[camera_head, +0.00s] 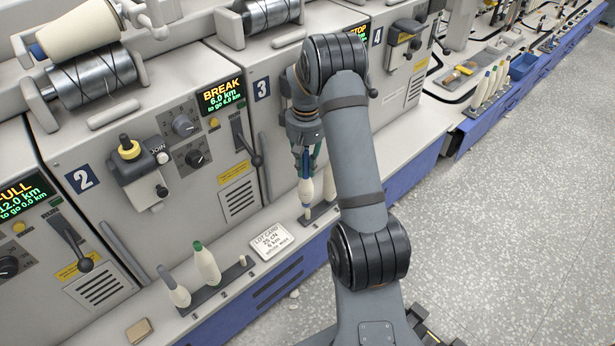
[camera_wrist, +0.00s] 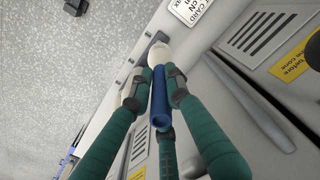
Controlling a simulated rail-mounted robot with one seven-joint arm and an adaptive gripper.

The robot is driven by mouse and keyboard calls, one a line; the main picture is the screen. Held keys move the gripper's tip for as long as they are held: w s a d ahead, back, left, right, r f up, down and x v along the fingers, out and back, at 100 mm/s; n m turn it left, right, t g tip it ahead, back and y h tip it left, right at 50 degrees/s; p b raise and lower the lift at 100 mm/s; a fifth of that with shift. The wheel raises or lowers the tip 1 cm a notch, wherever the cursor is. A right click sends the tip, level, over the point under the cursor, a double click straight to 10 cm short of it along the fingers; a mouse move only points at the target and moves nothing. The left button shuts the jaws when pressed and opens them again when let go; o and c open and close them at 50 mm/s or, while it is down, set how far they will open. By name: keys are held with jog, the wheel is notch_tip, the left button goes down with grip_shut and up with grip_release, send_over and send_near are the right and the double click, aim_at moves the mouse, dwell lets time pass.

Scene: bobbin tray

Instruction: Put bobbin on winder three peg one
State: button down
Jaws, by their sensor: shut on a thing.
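A white bobbin (camera_head: 305,190) with a blue tube top is between the fingers of my gripper (camera_head: 305,156), in front of winder three. It hangs about upright, its lower end close to a dark peg rail (camera_head: 322,212). I cannot tell whether it touches the rail or sits around a peg. In the wrist view, my gripper's green fingers (camera_wrist: 159,82) are shut on the blue tube (camera_wrist: 160,105), and the white yarn (camera_wrist: 159,54) shows beyond them. Another pale bobbin (camera_head: 330,186) stands on the same rail to the right, partly hidden by my arm.
A lot card (camera_head: 271,241) lies left of the rail. Winder two's rail (camera_head: 215,291) holds a grey-tipped bobbin (camera_head: 175,288) and a green-tipped bobbin (camera_head: 207,264), with a bare peg (camera_head: 243,261) at its right.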

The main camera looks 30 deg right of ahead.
aim_at(308, 158)
jog(key=shift+w+d+f, duration=0.1)
jog(key=shift+d+f, duration=0.2)
jog(key=shift+f, duration=0.35)
notch_tip(308, 158, down, 5)
jog(key=b, duration=0.5)
jog(key=shift+f, duration=0.15)
jog(key=shift+f+b, duration=0.35)
jog(key=shift+f, duration=0.3)
dwell(0.9)
jog(key=c, duration=1.9)
grip_release()
jog(key=shift+c, duration=0.2)
jog(key=shift+r, duration=0.15)
notch_tip(308, 158, up, 11)
jog(key=p, duration=0.9)
jog(key=shift+p, duration=0.3)
jog(key=shift+f, duration=0.2)
